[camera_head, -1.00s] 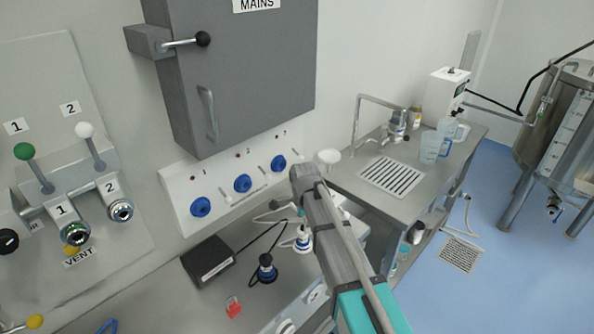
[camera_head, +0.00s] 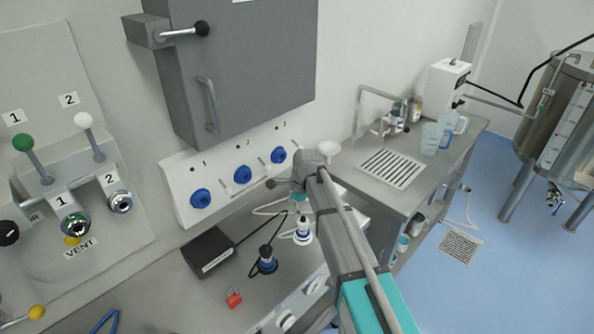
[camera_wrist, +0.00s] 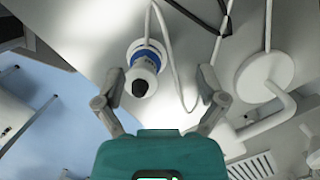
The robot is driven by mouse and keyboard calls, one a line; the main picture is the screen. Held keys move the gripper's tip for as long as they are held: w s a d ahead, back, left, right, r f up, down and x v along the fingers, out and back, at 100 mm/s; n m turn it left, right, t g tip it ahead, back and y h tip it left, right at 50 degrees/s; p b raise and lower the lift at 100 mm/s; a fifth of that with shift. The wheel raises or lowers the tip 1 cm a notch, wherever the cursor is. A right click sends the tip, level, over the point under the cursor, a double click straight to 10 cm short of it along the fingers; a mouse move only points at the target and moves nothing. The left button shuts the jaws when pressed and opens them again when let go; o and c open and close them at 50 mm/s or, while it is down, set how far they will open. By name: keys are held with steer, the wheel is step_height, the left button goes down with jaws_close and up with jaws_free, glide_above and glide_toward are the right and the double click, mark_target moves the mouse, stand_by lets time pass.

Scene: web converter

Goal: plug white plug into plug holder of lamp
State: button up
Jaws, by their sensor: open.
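The white plug (camera_head: 302,231) with a blue band stands on the metal bench in the head view, its white cable trailing beside it. In the wrist view the white plug (camera_wrist: 146,62) lies ahead of my open fingertips, left of the middle between them, and neither finger visibly holds it. My gripper (camera_wrist: 160,82) is empty. In the head view my arm hides much of the gripper. A white round lamp-like head on a stem (camera_wrist: 266,72) shows at right in the wrist view. I cannot tell which part is the lamp's plug holder.
A black plug (camera_head: 266,262) and a black box (camera_head: 208,251) stand left of the white plug, with a red padlock (camera_head: 233,297) in front. Behind is a panel with several blue sockets (camera_head: 242,174), below a grey cabinet (camera_head: 240,70). A sink bench (camera_head: 410,195) is at right.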

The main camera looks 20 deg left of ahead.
steer(key=w+a+r+m+t+y+b, duration=0.1)
steer(key=w+r+m+t+y+b, duration=0.2)
steer(key=w+m+t+y+b, duration=0.2)
steer(key=w+a+r+m+t+y+b, duration=0.1)
steer(key=w+r+m+t+y+b, duration=0.2)
steer(key=w+m+t+y+b, duration=0.2)
steer(key=shift+w+a+r+m+y+b, duration=0.3)
steer(key=shift+w+m+y+b, duration=0.2)
steer(key=shift+w+y, duration=1.15)
steer(key=shift+s+d, duration=0.15)
stand_by(0.8)
